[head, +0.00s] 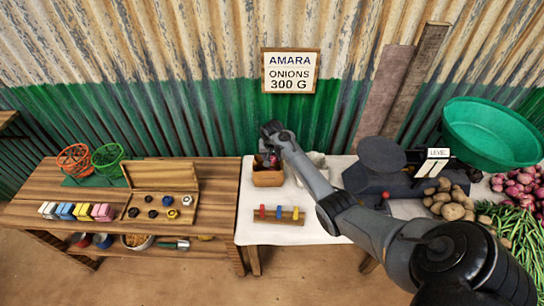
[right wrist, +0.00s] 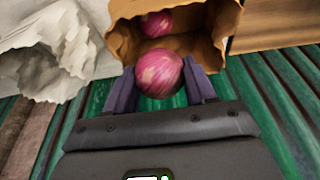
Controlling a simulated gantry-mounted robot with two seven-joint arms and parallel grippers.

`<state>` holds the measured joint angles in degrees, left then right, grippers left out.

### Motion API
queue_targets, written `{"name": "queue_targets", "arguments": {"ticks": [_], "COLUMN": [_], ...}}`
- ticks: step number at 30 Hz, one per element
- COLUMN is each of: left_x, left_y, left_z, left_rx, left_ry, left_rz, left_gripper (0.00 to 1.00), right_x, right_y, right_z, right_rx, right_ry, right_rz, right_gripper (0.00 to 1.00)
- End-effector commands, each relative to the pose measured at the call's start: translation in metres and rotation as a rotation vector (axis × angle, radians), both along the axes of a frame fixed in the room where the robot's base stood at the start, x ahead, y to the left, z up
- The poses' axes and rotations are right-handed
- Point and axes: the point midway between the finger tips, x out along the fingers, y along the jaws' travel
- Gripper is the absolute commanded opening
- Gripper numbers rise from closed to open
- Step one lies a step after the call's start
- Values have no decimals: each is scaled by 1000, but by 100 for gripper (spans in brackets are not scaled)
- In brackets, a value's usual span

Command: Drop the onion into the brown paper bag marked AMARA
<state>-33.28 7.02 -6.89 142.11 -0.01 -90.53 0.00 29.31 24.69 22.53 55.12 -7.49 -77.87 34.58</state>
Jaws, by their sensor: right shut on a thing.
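The brown paper bag (head: 268,178) stands at the left end of the white-covered table, below a wall sign (head: 290,72) reading AMARA, ONIONS 300 G. My right gripper (head: 269,157) is over the bag. In the right wrist view, my right gripper (right wrist: 159,82) is shut on a pink-red onion (right wrist: 159,72) at the mouth of the brown bag (right wrist: 205,38). Another red onion (right wrist: 156,24) shows inside the bag. No lettering on the bag is legible. My left gripper is not in view.
A pale bag (right wrist: 45,48) stands beside the brown one. A balance (head: 382,152), potatoes (head: 450,205), red onions (head: 522,183) and a green basin (head: 490,130) are to the right. A block with coloured pegs (head: 279,216) lies in front. A wooden table with weights (head: 165,207) stands left.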

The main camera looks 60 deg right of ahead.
Motion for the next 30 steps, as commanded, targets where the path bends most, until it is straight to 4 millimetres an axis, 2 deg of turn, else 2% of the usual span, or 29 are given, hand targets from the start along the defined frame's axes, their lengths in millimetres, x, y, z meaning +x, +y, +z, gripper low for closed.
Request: {"name": "queue_targets", "arguments": {"ticks": [3,12,13,18,30], "left_x": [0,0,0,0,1], "left_y": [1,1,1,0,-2], "left_z": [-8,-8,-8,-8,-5], "left_rx": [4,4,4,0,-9], "left_ry": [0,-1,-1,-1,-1], "left_rz": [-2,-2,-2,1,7], "left_gripper": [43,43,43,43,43], "right_x": [0,0,0,0,-1], "right_y": [0,0,0,0,1], "right_z": [-7,-7,-7,-7,-1], "right_rx": [-1,-1,-1,0,0], "right_ry": [-1,-1,-1,0,-1], "right_rz": [-1,0,0,0,0], "right_gripper": [24,24,58,84,85]}}
